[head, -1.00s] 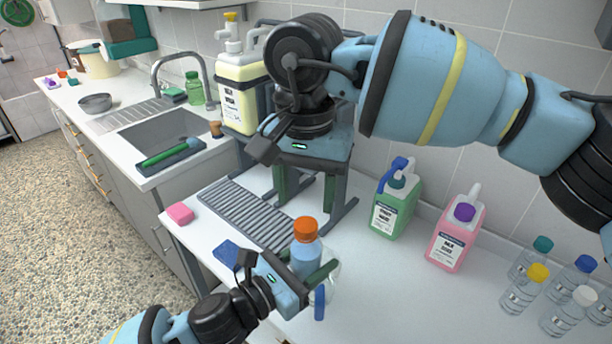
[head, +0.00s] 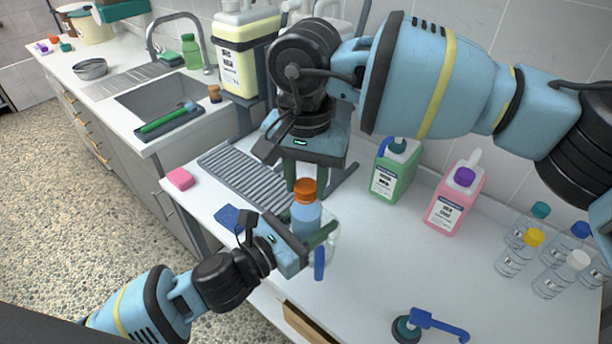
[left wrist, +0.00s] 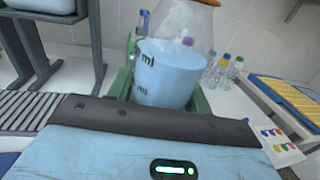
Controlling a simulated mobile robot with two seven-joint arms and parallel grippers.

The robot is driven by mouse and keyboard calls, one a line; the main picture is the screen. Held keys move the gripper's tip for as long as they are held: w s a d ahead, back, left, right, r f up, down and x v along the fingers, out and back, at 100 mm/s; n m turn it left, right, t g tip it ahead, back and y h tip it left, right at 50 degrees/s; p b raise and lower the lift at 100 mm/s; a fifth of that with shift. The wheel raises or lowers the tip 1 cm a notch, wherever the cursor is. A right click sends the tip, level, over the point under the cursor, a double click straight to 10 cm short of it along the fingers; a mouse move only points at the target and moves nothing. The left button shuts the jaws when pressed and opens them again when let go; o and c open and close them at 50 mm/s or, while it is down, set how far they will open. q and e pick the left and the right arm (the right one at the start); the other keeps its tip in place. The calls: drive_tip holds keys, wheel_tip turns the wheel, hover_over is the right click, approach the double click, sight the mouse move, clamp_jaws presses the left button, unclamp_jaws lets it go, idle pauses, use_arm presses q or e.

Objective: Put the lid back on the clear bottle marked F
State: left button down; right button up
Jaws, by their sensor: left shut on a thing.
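A clear bottle (head: 306,217) with blue liquid and an orange lid (head: 304,190) stands upright over the white counter. My left gripper (head: 318,240) is shut on it, with green fingers at its sides. In the left wrist view the bottle (left wrist: 170,72) shows dark "ml" marks and the orange lid at the top edge. I cannot read a letter F. My right gripper (head: 306,178) points down just above and behind the lid, its green fingers apart. Whether they touch the lid is unclear. A blue upright piece (head: 319,262) shows beside the left fingers.
A blue pump top (head: 430,323) lies on the front counter. Several small capped clear bottles (head: 535,248) stand at the right. Green (head: 393,175) and pink (head: 452,202) jugs stand by the wall. A ribbed rack (head: 245,180) and pink sponge (head: 180,179) lie left.

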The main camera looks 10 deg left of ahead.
drive_tip(key=c, duration=0.4)
drive_tip(key=m, duration=0.4)
drive_tip(key=shift+m, duration=0.4)
drive_tip(key=m, duration=0.4)
drive_tip(key=shift+m, duration=0.3)
drive_tip(key=m, duration=0.4)
drive_tip(key=shift+m, duration=0.3)
drive_tip(key=m, duration=1.3)
drive_tip(key=shift+m, duration=0.3)
drive_tip(key=o, duration=1.1)
